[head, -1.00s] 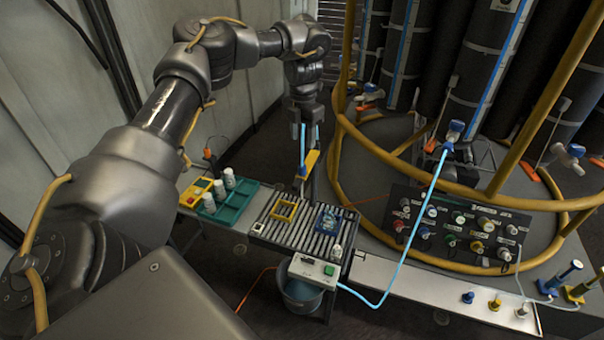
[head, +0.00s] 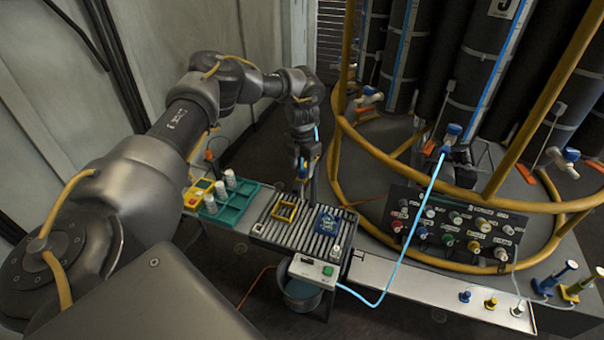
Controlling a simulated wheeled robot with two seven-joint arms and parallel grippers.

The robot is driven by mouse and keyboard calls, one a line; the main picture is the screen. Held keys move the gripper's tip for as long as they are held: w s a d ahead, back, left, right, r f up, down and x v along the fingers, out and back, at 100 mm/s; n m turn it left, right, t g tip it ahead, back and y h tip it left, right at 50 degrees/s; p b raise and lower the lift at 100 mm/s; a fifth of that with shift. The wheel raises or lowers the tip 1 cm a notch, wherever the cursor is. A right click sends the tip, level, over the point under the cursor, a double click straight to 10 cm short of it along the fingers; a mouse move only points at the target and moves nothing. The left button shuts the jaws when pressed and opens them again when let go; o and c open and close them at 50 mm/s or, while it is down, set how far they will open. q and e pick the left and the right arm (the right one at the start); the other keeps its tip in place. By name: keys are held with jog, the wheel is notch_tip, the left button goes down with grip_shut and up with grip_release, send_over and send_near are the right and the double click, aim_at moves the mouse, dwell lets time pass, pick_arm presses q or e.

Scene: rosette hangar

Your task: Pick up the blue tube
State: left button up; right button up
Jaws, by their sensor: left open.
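A light-blue tube (head: 423,205) hangs in a long curve. Its top end meets a blue fitting (head: 453,132) on the ring structure, and its lower end reaches the white control box (head: 313,270) at the conveyor's front. A blue item (head: 328,222) lies on the roller conveyor; its exact shape is too small to tell. My left gripper (head: 303,176) points down over the back of the conveyor, left of the tube and well apart from it. It is open, and its fingertips are small and dark in the picture. My right gripper is out of view.
A yellow frame (head: 285,212) lies on the roller conveyor (head: 299,237). A green tray (head: 236,207) with white bottles stands left of it. A panel of coloured connectors (head: 462,225) and a yellow ring rail (head: 400,178) stand to the right.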

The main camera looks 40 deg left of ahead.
pick_arm(q)
jog(key=shift+f, duration=0.6)
jog(key=c, duration=1)
jog(key=shift+r, duration=0.15)
jog(key=shift+r, duration=0.55)
jog(key=shift+r+p, duration=7.1)
jog(key=shift+r, duration=7.65)
